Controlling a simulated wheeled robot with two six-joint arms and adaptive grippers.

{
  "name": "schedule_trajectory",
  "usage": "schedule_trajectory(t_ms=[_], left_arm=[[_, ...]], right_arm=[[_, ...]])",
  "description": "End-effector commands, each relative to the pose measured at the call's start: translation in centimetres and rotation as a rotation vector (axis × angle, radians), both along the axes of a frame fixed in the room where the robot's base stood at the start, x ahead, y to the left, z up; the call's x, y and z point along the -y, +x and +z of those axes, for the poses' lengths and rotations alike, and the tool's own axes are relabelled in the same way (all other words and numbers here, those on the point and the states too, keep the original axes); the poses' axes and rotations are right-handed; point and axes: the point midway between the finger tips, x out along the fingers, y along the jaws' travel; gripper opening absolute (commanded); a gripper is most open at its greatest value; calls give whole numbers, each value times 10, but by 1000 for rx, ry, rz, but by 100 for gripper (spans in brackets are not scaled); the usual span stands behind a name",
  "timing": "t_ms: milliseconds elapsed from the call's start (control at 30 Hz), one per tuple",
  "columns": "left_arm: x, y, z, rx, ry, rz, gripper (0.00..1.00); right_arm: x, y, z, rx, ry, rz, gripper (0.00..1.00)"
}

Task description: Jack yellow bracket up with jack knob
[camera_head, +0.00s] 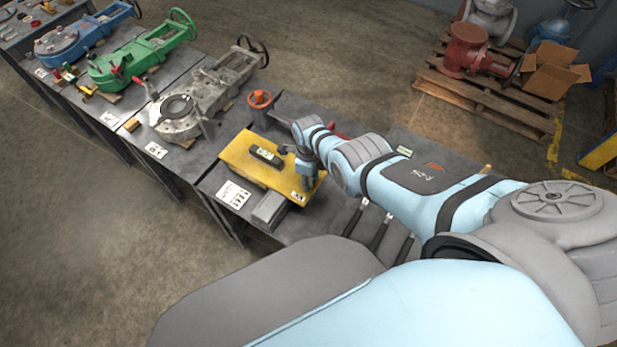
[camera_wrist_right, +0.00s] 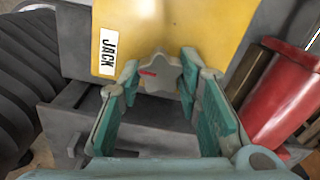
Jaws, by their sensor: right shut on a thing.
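The yellow bracket (camera_head: 240,158) is a flat plate on the near grey bench in the head view. The grey lobed jack knob (camera_wrist_right: 159,75), with a small red mark, is just below the yellow face. My right gripper (camera_wrist_right: 159,82) has its teal fingers on both sides of the knob and is shut on it. In the head view my right gripper (camera_head: 305,168) is at the bracket's right end, and the knob is hidden. My left gripper is not in view.
A black device (camera_head: 267,156) lies on the bracket. A grey block (camera_head: 270,208) and an orange handwheel (camera_head: 260,98) are beside it. A red cylinder (camera_wrist_right: 285,105) is right of my fingers. Grey (camera_head: 178,112) and green (camera_head: 130,65) valves stand farther left. A pallet (camera_head: 480,97) is behind.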

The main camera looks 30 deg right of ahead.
Motion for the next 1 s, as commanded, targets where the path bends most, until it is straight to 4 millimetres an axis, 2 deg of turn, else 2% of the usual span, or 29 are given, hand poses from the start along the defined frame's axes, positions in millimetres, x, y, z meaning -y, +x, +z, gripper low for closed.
schedule_trajectory(t_ms=[100,133,233,567,733,867,1000], left_arm=[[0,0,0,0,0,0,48],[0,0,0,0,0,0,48],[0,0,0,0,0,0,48],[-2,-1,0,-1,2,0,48],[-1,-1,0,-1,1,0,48],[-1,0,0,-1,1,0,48],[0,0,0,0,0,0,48]], right_arm=[[-2,-5,-3,-11,3,1,4],[-2,-5,-3,-11,3,1,35],[-1,-4,-3,-10,3,1,51],[0,-1,0,-2,1,1,52],[0,2,8,0,0,1,52],[0,0,25,1,0,2,52],[0,-1,62,1,0,2,52]])
